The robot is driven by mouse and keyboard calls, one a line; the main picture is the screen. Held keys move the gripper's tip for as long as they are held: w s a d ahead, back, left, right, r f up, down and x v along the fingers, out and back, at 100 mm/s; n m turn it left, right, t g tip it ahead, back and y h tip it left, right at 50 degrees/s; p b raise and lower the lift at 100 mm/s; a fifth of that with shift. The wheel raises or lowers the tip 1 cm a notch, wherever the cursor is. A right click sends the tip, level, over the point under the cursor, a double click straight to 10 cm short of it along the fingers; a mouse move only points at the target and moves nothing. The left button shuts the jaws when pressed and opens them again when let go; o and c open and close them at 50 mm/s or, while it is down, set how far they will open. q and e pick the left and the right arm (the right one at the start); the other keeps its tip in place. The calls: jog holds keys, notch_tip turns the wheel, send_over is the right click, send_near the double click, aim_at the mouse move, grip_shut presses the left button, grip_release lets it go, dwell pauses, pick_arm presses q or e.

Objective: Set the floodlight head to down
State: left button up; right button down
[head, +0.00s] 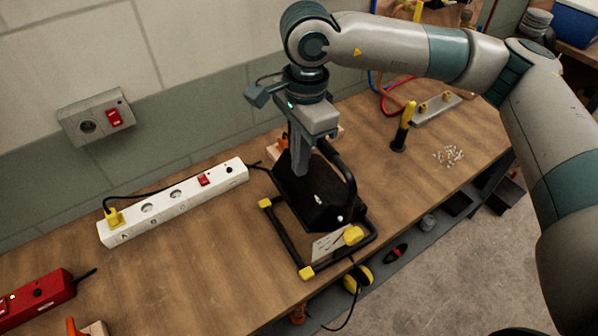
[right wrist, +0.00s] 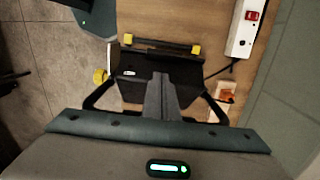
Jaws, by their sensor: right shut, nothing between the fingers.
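The floodlight has a black head (head: 313,195) on a black tubular stand (head: 291,245) with yellow feet and corners, standing on the wooden bench. The head is tilted, and its lit face cannot be made out. A black handle arches on its right side. My right gripper (head: 300,172) points down at the back edge of the head, its fingers together and empty. Whether it touches the head is unclear. In the right wrist view the shut fingers (right wrist: 161,78) lie over the black head (right wrist: 135,90). My left gripper is not in view.
A white power strip (head: 175,201) with a yellow plug lies left of the floodlight. A red device (head: 40,300) is at the bench's left end. A wall socket (head: 97,117) is behind.

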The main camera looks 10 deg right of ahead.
notch_tip(320, 180, up, 9)
jog(key=a+b, duration=0.1)
jog(key=b, duration=0.2)
jog(key=shift+s, duration=0.15)
dwell(0.4)
